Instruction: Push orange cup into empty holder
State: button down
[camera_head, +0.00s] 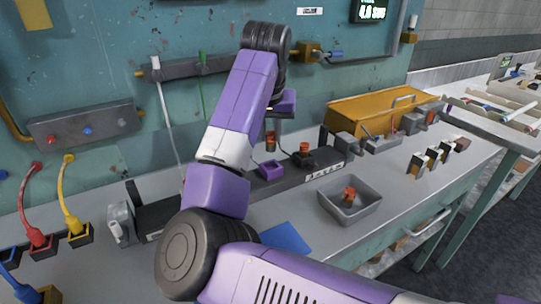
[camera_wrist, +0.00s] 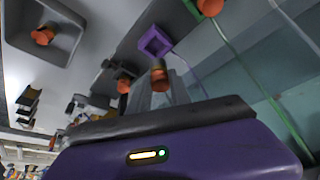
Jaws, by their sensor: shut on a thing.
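My gripper (camera_head: 271,131) is shut on an orange cup (camera_head: 270,141) above the dark rail. The held cup (camera_wrist: 159,77) shows between the fingertips in the wrist view. An empty purple square holder (camera_head: 271,170) sits on the rail, below the held cup in the head view. The holder's open square also shows in the wrist view (camera_wrist: 155,42), apart from the cup. A second orange cup (camera_head: 304,148) stands in a black holder (camera_head: 303,159) to the right. A third orange cup (camera_head: 349,194) is in the grey tray (camera_head: 345,214).
Another orange piece (camera_wrist: 210,6) is at the top edge of the wrist view. A yellow bin (camera_head: 375,108) and grey blocks (camera_head: 345,142) stand to the right. A thin green tube (camera_head: 202,88) rises behind my arm.

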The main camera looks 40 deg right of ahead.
aim_at(271, 150)
jog(key=shift+f, duration=3.15)
jog(key=c, duration=1.2)
grip_release()
jog(key=shift+r, duration=0.1)
jog(key=v, duration=1.2)
jog(key=shift+s, duration=0.1)
